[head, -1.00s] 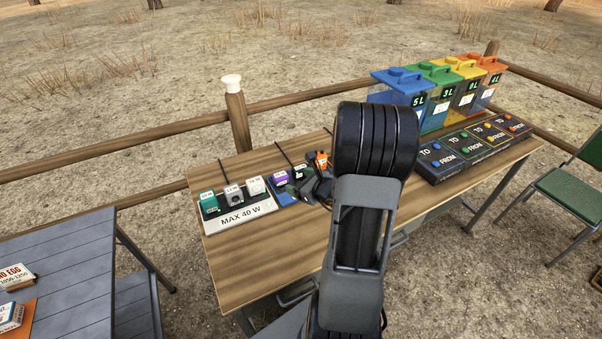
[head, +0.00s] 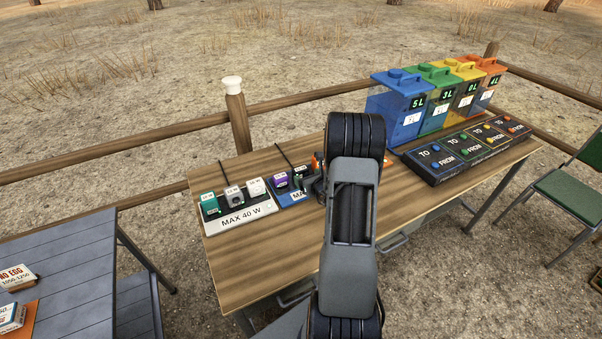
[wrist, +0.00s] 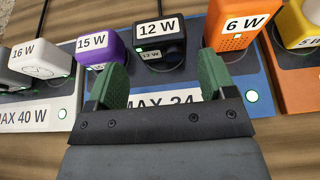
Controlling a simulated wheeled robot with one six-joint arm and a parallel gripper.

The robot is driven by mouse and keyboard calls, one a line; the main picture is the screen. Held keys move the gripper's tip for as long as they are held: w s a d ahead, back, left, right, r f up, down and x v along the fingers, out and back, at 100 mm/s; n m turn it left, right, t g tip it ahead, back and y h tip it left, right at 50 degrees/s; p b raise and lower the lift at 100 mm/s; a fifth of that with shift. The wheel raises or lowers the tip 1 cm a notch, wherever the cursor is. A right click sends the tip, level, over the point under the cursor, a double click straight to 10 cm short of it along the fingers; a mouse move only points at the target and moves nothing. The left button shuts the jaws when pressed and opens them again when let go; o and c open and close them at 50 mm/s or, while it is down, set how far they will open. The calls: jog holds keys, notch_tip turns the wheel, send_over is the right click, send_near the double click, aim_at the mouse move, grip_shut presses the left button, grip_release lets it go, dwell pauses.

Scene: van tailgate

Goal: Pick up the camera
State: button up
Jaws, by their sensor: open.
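A grey and black device with a round lens-like front (head: 234,196), which looks like a camera, sits in the middle of the white MAX 40 W board (head: 240,218). I cannot confirm that it is the camera. My gripper (wrist: 162,65) is open and empty over the blue MAX 24 W board (wrist: 140,115). Its green fingers point toward a black device labelled 12 W (wrist: 158,50) and appear on either side of its near end. Contact cannot be told. In the head view my arm partly hides the gripper and the boards right of it.
A purple 15 W device (wrist: 103,43) stands left of the black one, and an orange 6 W device (wrist: 238,24) stands right. A white 16 W device (wrist: 40,58) is farther left. Coloured containers (head: 405,105) and a dark button panel (head: 470,150) occupy the table's right. The table's front (head: 260,262) is clear.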

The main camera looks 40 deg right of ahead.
aim_at(303, 173)
jog(key=p+x, duration=0.1)
jog(key=x, duration=0.4)
jog(key=shift+r, duration=0.1)
jog(key=c, duration=0.8)
